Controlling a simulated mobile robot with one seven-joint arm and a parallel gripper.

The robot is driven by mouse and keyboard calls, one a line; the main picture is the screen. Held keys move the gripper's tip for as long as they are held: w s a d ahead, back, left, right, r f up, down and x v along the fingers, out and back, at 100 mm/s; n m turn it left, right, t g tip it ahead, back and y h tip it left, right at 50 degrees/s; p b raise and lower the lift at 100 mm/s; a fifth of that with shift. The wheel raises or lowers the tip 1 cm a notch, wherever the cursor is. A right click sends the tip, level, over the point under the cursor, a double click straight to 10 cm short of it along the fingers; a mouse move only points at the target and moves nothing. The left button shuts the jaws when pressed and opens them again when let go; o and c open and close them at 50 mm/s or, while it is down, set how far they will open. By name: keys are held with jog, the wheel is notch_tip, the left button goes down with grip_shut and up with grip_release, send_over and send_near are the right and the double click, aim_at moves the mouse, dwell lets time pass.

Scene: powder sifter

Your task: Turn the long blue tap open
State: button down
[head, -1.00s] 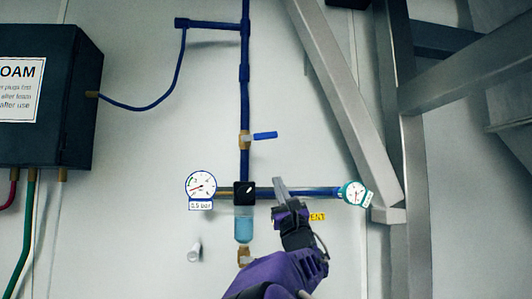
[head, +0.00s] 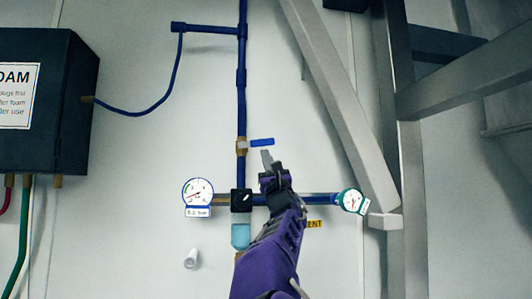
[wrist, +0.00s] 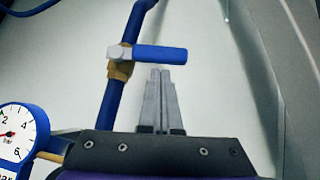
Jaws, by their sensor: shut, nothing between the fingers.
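The long blue tap handle (head: 262,142) sticks out to the right, roughly level, from a brass valve (head: 241,146) on the vertical blue pipe (head: 241,100). In the wrist view the blue handle (wrist: 160,54) lies across the picture just beyond my fingertips, with its brass body (wrist: 120,70) at the left. My gripper (head: 266,155) is shut and empty, its fingers pointing up just below the handle. In the wrist view my gripper's fingers (wrist: 161,75) are together under the handle; I cannot tell whether they touch it.
A pressure gauge (head: 198,192) is left of a black regulator (head: 241,200) with a clear blue bowl (head: 240,236). A smaller gauge (head: 351,201) ends the horizontal pipe at right. A grey diagonal beam (head: 340,110) stands to the right. A dark foam box (head: 45,100) hangs at left.

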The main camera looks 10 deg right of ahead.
jog(key=shift+r, duration=0.2)
jog(key=shift+n, duration=0.3)
